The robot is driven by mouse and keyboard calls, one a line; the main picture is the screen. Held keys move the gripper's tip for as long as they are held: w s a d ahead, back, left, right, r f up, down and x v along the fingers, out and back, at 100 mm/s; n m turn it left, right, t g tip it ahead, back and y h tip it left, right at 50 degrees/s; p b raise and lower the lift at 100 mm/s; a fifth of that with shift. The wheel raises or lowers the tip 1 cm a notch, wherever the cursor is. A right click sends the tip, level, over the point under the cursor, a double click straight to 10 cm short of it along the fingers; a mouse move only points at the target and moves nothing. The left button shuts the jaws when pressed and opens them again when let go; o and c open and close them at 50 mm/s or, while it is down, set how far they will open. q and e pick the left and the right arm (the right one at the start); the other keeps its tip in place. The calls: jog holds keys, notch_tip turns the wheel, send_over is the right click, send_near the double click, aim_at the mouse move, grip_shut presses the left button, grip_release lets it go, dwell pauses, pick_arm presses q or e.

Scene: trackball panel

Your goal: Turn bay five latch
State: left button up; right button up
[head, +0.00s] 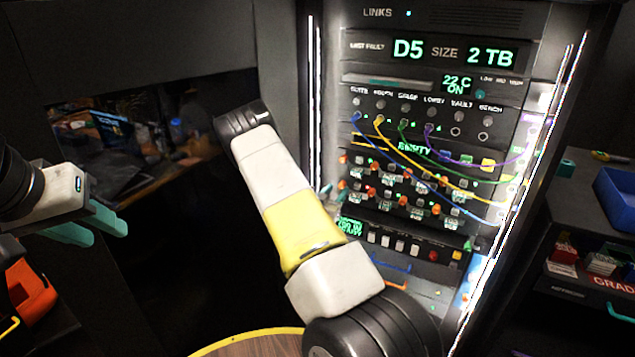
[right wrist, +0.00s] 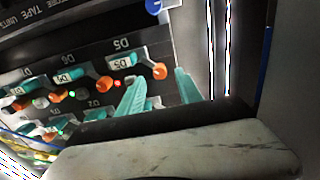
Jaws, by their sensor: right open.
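The panel (head: 415,195) has two rows of bays with small displays and orange latches. In the right wrist view the bay marked D5 (right wrist: 122,62) shows upside down, with an orange latch (right wrist: 158,71) beside it and a red light near it. My right gripper (right wrist: 160,85) is open and empty. Its teal fingertips lie on either side of the latch's line, close to it; I cannot tell whether they touch. In the head view my right arm hides most of that gripper. My left gripper (head: 92,222) is open and empty at the far left, away from the panel.
The header screen (head: 435,52) reads last fault D5, size 2 TB. Coloured cables (head: 440,165) hang across the panel above and beside the bays. A bright light strip (head: 316,100) edges the panel on the left. A blue bin (head: 615,198) stands on the right shelf.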

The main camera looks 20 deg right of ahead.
jog(key=shift+x, duration=1.4)
grip_shut()
